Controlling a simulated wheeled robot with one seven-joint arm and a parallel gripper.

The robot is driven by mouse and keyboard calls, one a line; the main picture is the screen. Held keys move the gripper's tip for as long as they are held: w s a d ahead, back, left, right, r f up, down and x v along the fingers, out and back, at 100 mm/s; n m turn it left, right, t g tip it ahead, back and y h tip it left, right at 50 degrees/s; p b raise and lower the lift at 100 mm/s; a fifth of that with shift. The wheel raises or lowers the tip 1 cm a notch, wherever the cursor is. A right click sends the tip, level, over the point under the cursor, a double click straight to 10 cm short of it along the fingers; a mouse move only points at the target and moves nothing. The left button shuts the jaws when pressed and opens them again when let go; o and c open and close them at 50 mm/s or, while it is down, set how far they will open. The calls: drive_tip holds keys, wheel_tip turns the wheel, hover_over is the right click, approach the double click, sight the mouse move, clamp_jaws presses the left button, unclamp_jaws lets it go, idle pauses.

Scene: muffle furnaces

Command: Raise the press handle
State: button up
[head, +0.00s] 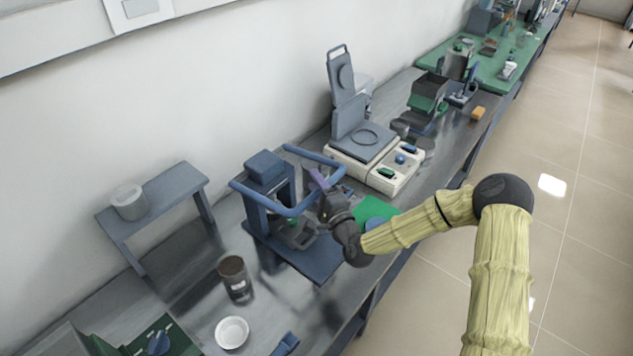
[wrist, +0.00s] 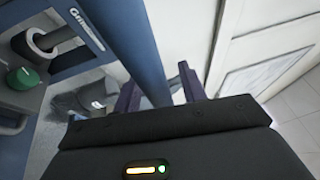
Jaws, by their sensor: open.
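The press (head: 266,167) is a dark blue frame on a flat blue base, standing on the metal bench. Its handle (head: 292,211) is a blue U-shaped bar that reaches out from both sides of the frame, roughly level. My gripper (head: 318,179) is at the right part of the handle, with its purple fingers pointing up and open. In the wrist view, a blue bar of the handle (wrist: 143,45) runs down between the two fingers of my gripper (wrist: 158,82). Whether either finger touches it I cannot tell. The press frame (wrist: 80,27) with white lettering fills the upper left there.
A white balance-like device (head: 375,160) with a raised lid stands behind the press. A dark jar (head: 235,278) and a white dish (head: 232,332) stand in front. A small blue-grey stand (head: 165,196) is at the left wall. Open floor lies to the right.

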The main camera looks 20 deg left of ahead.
drive_tip(key=shift+c, duration=0.2)
clamp_jaws()
drive_tip(key=shift+w+r, duration=0.1)
drive_tip(key=shift+r, duration=0.05)
